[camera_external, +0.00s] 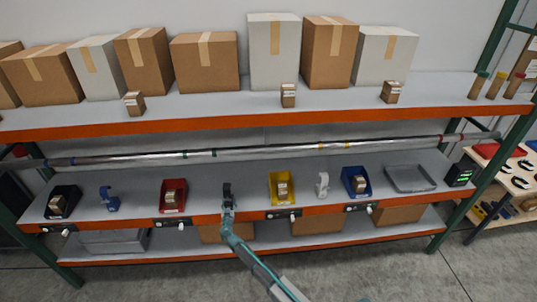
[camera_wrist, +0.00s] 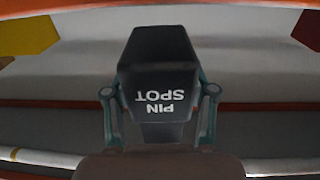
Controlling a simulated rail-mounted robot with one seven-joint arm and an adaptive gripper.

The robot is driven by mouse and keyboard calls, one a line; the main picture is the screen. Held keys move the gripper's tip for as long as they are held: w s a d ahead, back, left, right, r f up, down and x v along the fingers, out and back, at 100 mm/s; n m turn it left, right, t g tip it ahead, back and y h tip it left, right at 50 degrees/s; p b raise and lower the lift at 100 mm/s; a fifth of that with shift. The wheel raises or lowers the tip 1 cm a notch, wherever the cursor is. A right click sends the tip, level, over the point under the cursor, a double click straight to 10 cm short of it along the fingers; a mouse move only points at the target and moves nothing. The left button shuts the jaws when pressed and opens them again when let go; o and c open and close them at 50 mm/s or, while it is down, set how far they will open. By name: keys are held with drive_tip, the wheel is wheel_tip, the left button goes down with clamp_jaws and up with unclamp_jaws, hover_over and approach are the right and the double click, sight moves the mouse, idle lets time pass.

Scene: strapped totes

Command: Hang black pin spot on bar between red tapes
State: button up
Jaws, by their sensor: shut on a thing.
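The black pin spot (camera_external: 227,189) is at the front of the middle shelf, between the red and yellow bins. My gripper (camera_external: 228,205) is shut on it. In the wrist view the pin spot (camera_wrist: 160,50) fills the middle, its white "PIN SPOT" lettering upside down, with the fingers of my gripper (camera_wrist: 160,105) on both sides. I cannot tell whether it touches the shelf. The silver bar (camera_external: 265,149) runs across above and behind the pin spot, apart from it.
A red bin (camera_external: 173,196) and yellow bin (camera_external: 282,188) flank the pin spot. A blue clamp-like item (camera_external: 109,200), white one (camera_external: 322,184), black bin (camera_external: 63,202), blue bin (camera_external: 356,182) and grey tray (camera_external: 409,179) share the shelf. The orange-edged upper shelf (camera_external: 240,121) overhangs the bar.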

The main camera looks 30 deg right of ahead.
drive_tip(key=shift+b+v, duration=2.05)
drive_tip(key=shift+v, duration=1.8)
drive_tip(key=shift+r, duration=0.1)
